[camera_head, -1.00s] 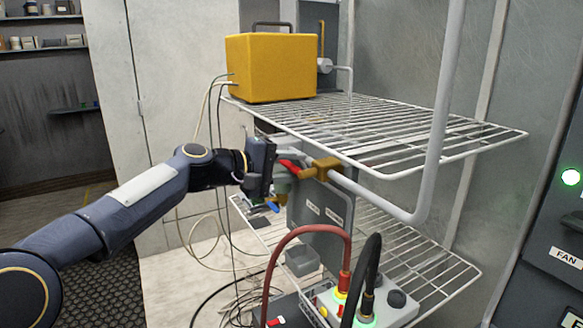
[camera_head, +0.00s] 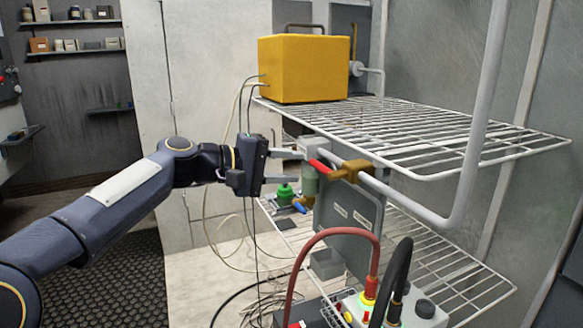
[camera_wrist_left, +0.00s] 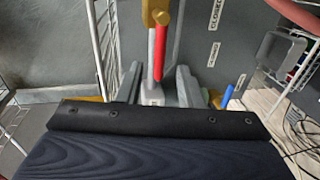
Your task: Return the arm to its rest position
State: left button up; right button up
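My left arm reaches in from the left, bent at the elbow. My right gripper is in neither view.
A wire rack holds a yellow box (camera_head: 303,70) on its upper shelf (camera_head: 440,135). A grey pipe (camera_head: 478,130) runs down in front of the rack. Cables hang below the gripper. Red (camera_head: 340,232) and black hoses rise at the front. Left of the arm is open floor.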

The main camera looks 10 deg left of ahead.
pick_arm(q)
jog(key=shift+s, duration=0.1)
jog(key=s+a+f+m+g+y+p, duration=0.1)
jog(key=s+a+f+y, duration=0.1)
jog(key=s+f, duration=0.6)
jog(key=s+a+f+m+g+y+p, duration=0.1)
jog(key=s+f+y, duration=0.3)
jog(key=s+f, duration=0.4)
jog(key=s+a+f+m+g+y+p, duration=0.1)
jog(key=s+f, duration=0.7)
jog(key=s, duration=0.9)
jog(key=a+m+y+p, duration=0.1)
jog(key=a+m+y, duration=0.1)
jog(key=a, duration=0.1)
jog(key=shift+s+g, duration=0.3)
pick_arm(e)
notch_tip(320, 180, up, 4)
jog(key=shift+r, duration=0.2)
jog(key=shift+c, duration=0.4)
